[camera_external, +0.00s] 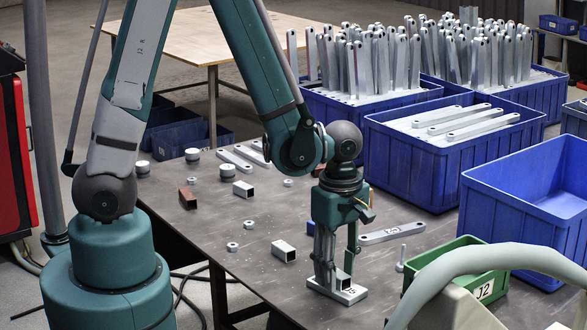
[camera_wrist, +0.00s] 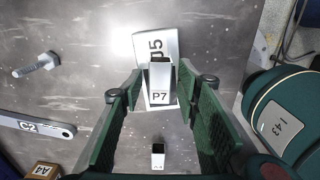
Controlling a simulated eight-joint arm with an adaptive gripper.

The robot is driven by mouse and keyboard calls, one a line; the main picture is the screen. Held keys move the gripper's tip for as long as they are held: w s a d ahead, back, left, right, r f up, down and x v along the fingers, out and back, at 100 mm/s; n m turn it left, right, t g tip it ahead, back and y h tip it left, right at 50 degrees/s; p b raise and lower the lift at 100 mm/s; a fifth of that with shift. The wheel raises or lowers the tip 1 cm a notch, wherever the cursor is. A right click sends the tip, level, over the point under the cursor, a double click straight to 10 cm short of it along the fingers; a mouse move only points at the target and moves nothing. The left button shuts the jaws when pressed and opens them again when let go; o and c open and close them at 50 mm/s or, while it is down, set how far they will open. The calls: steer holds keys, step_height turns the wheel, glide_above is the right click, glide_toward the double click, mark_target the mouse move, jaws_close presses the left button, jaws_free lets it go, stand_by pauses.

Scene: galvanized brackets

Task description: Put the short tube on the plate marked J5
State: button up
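The plate marked J5 (camera_external: 354,293) lies flat on the dark table below my gripper. Its label end shows in the wrist view (camera_wrist: 146,39). The short tube, a square grey metal piece marked P7 (camera_wrist: 160,78), is over this plate and appears to rest on it; the exact contact is hard to see. It also shows low between the fingers in the outside view (camera_external: 344,280). My gripper (camera_wrist: 162,72) points down with its green-padded fingers on either side of the tube. Narrow gaps seem to show beside the tube, so the fingers look open.
Another square tube (camera_external: 284,250) lies on the table, left of the plate. A bar marked C2 (camera_external: 392,233) and a bolt (camera_external: 400,257) lie to the right. A green bin marked J2 (camera_external: 484,291) and blue crates (camera_external: 437,180) stand to the right.

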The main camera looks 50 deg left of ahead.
mark_target(338, 273)
steer(key=shift+r, duration=0.15)
step_height(338, 273, up, 12)
steer(key=p, duration=0.3)
steer(key=shift+p, duration=0.4)
stand_by(0.8)
steer(key=s+a+r+m+t, duration=0.2)
steer(key=a+r+m+t, duration=0.1)
steer(key=a+r+m, duration=0.6)
steer(key=s+a+r+m+t, duration=0.1)
steer(key=a+r+m+t, duration=0.3)
steer(key=a+r+m, duration=0.5)
steer(key=shift+s+r, duration=0.35)
steer(key=shift+r, duration=1.1)
